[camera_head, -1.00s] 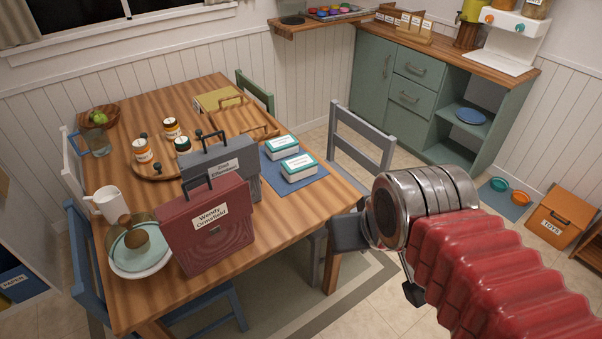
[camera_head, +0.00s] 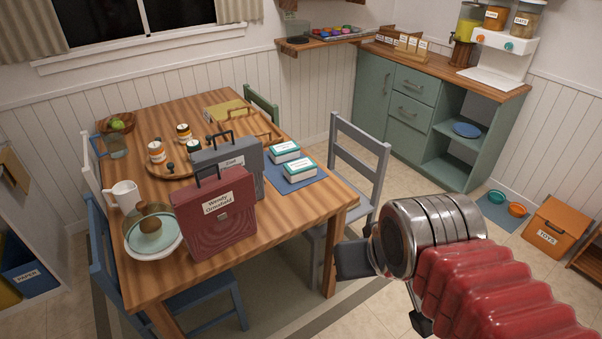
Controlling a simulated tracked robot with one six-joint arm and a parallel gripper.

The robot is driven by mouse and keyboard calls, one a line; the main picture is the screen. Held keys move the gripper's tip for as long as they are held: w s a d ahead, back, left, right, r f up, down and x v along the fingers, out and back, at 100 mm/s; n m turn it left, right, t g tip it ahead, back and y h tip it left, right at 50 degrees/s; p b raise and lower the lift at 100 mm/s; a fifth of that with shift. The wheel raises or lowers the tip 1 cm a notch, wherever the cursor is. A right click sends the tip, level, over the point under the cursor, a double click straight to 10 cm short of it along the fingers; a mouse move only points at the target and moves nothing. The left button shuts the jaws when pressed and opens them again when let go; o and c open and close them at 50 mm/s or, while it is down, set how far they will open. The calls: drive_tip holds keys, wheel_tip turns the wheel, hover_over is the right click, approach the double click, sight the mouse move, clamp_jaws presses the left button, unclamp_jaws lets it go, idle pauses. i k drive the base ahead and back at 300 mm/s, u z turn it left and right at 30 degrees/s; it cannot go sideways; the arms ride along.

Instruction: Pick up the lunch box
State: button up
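A red lunch box (camera_head: 218,222) with a dark handle and a white name label, seemingly "Wendy", stands upright near the front edge of the wooden table (camera_head: 285,227). A grey lunch box (camera_head: 247,160) with a dark handle and a label stands upright just behind it, partly hidden. My gripper (camera_head: 385,290) is at the lower right, in front of the table and well apart from both boxes. Two dark finger parts show beside its metal wrist. Nothing shows between them, and they look spread apart.
A covered plate (camera_head: 158,249) and a white pitcher (camera_head: 125,197) stand left of the red box. White and green boxes (camera_head: 299,170) lie on a blue mat behind right. A grey chair (camera_head: 358,140) stands at the table's right side, a blue chair (camera_head: 215,285) in front.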

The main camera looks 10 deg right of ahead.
sight(301, 168)
drive_tip(key=u, duration=0.85)
drive_tip(key=i, duration=0.65)
drive_tip(key=z, duration=0.1)
